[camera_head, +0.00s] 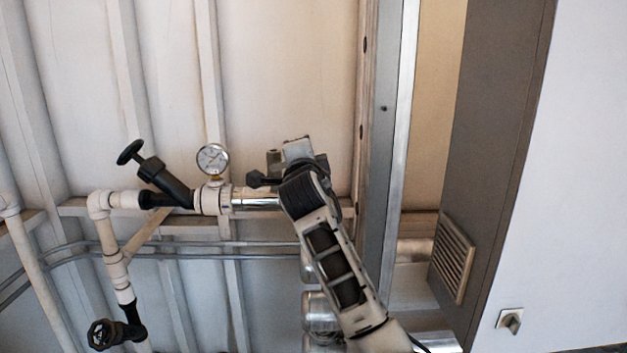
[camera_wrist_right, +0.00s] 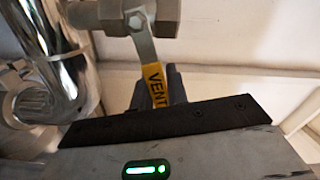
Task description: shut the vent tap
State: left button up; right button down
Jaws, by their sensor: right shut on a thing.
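The vent tap (camera_wrist_right: 122,14) is a grey metal valve at the top of the right wrist view. Its flat lever runs down from a hex nut and has a yellow sleeve (camera_wrist_right: 155,76) lettered VENT. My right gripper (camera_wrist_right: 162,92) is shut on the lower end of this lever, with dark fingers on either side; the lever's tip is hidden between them. In the head view my right gripper (camera_head: 264,179) is at the pipe, right of the gauge, and my arm hides most of the tap. My left gripper is in neither view.
A round gauge (camera_head: 212,159) stands on the pipe, beside a black angled valve (camera_head: 165,181). Another black handwheel (camera_head: 103,334) is at lower left. A shiny pipe (camera_wrist_right: 62,45) runs close to the gripper's left. A grey cabinet (camera_head: 495,150) stands at right.

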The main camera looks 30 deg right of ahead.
jog(key=shift+s+f+m+b, duration=0.1)
jog(key=shift+f+m+b, duration=0.5)
jog(key=shift+f+b, duration=0.2)
jog(key=shift+f+m+b, duration=0.15)
jog(key=shift+m+b, duration=0.25)
jog(key=shift+b, duration=0.15)
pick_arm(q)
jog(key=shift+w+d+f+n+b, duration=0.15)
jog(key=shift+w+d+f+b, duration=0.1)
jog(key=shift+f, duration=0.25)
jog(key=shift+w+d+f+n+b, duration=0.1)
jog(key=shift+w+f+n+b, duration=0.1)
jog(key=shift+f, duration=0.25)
pick_arm(e)
jog(key=shift+m, duration=0.6)
jog(key=c, duration=1.4)
grip_release()
jog(key=shift+d, duration=0.1)
pick_arm(q)
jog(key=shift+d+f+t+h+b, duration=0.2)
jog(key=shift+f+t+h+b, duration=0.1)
jog(key=shift+b, duration=0.75)
pick_arm(e)
jog(key=v, duration=1.6)
